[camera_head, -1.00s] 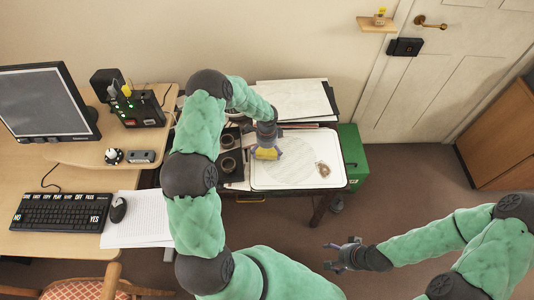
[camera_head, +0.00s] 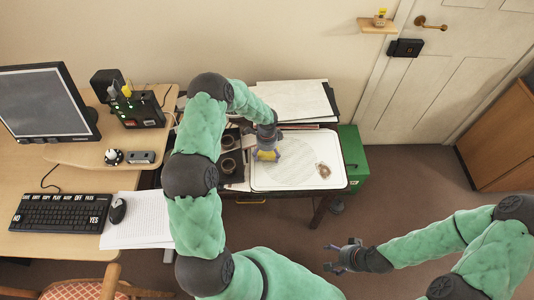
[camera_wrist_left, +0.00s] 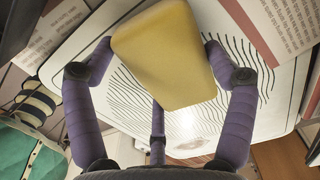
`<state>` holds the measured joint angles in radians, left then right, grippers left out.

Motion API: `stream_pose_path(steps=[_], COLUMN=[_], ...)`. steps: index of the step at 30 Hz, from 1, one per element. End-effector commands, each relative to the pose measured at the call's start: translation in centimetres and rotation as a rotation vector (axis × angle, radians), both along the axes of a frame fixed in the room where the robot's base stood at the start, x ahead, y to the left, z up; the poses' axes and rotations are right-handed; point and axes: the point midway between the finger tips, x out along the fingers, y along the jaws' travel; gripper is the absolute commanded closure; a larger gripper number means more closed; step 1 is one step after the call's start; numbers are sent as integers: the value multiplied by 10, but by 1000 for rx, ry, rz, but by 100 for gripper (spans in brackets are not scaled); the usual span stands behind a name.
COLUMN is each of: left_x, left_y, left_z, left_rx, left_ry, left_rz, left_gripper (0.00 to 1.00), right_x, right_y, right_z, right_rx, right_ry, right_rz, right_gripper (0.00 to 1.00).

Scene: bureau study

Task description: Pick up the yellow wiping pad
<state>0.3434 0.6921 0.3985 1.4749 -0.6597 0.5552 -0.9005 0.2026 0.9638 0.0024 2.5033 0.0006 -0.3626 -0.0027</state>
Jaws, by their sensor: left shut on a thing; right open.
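The yellow wiping pad (camera_head: 267,155) is in my left gripper (camera_head: 266,150), above the left part of the white tray (camera_head: 310,183). In the left wrist view the pad (camera_wrist_left: 162,55) is large and close, between the purple fingers of my left gripper (camera_wrist_left: 160,75), which is shut on it. The gap between pad and tray is hard to judge. My right gripper (camera_head: 340,256) is open and empty, low over the floor, apart from the table.
Dark holders with cups (camera_head: 228,154) stand left of the tray. Papers (camera_head: 295,99) lie behind it. A green box (camera_head: 354,158) stands right of the table. The desk (camera_head: 60,180) with keyboard (camera_head: 60,212) is at the left.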

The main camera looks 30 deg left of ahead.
Motion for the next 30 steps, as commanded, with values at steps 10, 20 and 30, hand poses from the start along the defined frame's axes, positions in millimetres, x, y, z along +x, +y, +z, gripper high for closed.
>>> stream_pose_path(steps=[10, 20, 30], left_x=[-7, -53, -88], left_y=[-9, -59, -97], left_z=[47, 103, 125], left_rx=[0, 0, 0], left_ry=[-3, -1, -3], left_rz=[-2, -5, -2], left_gripper=[46, 46, 46], right_x=[0, 0, 0], right_y=[0, 0, 0], right_z=[15, 30, 35], right_rx=[0, 0, 0], right_ry=[0, 0, 0], right_rz=[0, 0, 0], right_gripper=[21, 21, 21])
